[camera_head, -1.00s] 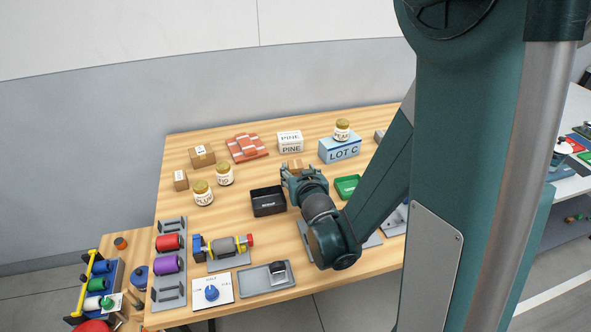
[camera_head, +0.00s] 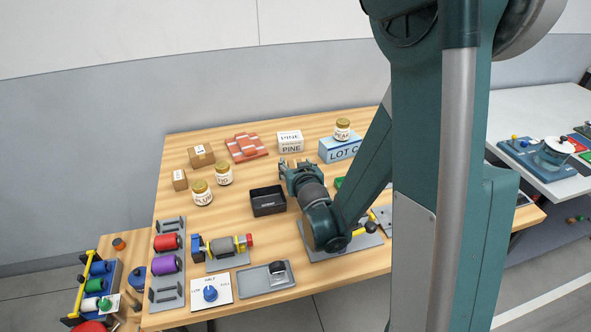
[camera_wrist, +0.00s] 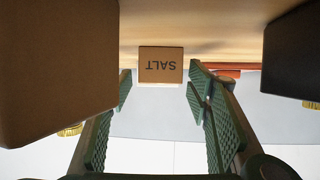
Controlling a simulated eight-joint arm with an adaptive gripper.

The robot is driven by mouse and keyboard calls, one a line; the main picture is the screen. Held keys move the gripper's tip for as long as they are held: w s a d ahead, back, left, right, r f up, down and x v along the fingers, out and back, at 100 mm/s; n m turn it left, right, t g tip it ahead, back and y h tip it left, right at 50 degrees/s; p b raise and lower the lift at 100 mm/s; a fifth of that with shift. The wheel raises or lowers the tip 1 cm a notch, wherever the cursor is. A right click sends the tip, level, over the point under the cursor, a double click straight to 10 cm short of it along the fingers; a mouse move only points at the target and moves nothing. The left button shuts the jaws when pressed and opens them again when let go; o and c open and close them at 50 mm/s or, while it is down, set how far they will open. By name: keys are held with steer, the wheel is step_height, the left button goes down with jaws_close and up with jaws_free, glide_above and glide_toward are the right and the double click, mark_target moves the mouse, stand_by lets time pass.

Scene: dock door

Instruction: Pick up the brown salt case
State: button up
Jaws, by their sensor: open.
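The brown salt case (camera_wrist: 160,65) shows in the wrist view as a small box with dark SALT lettering upside down. It stands on the wooden surface, between and beyond the fingertips. My gripper (camera_wrist: 160,88) is open, with one green ridged finger on each side of the case's line and nothing held. In the head view my gripper (camera_head: 293,166) is over the middle of the table, in front of the white PINE box. I cannot make out the salt case clearly there; the gripper covers that spot.
A large brown block (camera_wrist: 52,70) and a dark block (camera_wrist: 294,50) flank the wrist view. In the head view a black bin (camera_head: 268,201) stands left of my gripper, the PINE box (camera_head: 290,142) behind, and the blue LOT C box (camera_head: 338,150) behind right.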

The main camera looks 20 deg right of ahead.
stand_by(0.3)
steer(key=c, duration=1)
steer(key=shift+r, duration=0.15)
steer(key=shift+r+p, duration=1.6)
steer(key=shift+r, duration=3.3)
